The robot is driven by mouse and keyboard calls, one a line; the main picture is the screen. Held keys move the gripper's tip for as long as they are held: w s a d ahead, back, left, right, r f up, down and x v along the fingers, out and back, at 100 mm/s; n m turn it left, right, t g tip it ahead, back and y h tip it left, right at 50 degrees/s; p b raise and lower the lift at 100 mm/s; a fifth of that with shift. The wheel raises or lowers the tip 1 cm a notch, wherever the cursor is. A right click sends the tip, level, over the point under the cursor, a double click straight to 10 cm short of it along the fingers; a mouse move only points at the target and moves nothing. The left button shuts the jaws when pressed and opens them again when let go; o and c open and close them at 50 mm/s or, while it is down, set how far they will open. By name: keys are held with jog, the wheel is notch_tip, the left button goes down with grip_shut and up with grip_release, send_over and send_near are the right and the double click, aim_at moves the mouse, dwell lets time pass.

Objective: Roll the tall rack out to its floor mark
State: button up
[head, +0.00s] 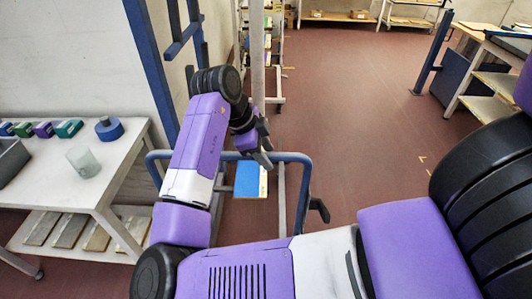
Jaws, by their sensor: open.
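A tall rack with a pale upright post (257,45) stands upper left of centre, with shelves of small coloured items (268,22) beside it. A blue tubular bar (295,157) crosses in front, low down, with a blue panel (250,180) below it; I cannot tell whether they belong to the rack. My gripper (264,143) is open and empty, close to the bar and in front of the post. Whether it touches the bar is unclear. My arm hides part of the bar. Yellow corner marks (424,160) show on the floor to the right.
A white table (135,133) with a blue roll (109,128), a translucent cup (83,161) and small boxes stands left. A blue post (432,50) and workbenches (485,85) stand right. The red-brown floor (350,90) between is clear.

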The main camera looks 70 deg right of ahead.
jog(key=shift+r, duration=0.1)
jog(key=v, duration=0.7)
jog(key=shift+r+b, duration=0.25)
jog(key=shift+b, duration=0.05)
jog(key=shift+w+a, duration=0.1)
